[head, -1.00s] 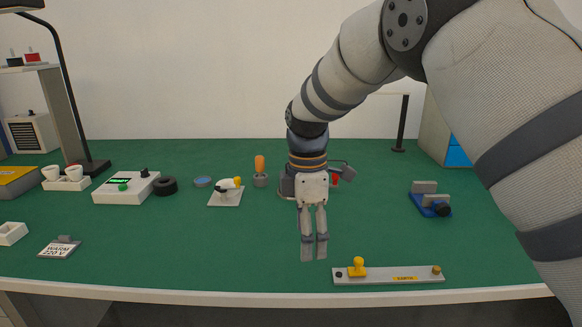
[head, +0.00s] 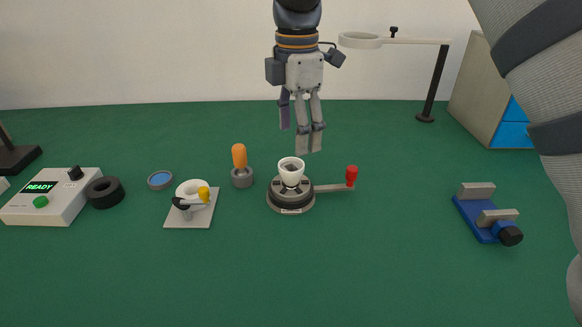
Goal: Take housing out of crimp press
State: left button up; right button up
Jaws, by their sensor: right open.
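The crimp press (head: 291,201) is a round dark base with a light rim and a lever ending in a red knob, pointing right. The white cup-shaped housing (head: 291,171) sits upright in the middle of the press. My right gripper (head: 302,138) points down, open and empty. Its fingertips show just above the housing in the picture, apart from it. My left gripper is not in view.
Left of the press are an orange-handled tool in a holder (head: 241,168), a clamp on a white plate (head: 188,220), a blue-topped disc (head: 160,180), a black ring (head: 104,193) and a READY box (head: 45,205). A blue vise (head: 480,218) stands right. The front mat is clear.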

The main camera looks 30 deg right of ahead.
aim_at(292, 165)
jog(key=f, duration=0.7)
jog(key=shift+w+a+f, duration=0.1)
jog(key=shift+a+f, duration=0.05)
jog(key=shift+a, duration=0.2)
jog(key=shift+w+f, duration=0.1)
jog(key=shift+f, duration=0.25)
jog(key=c, duration=1.2)
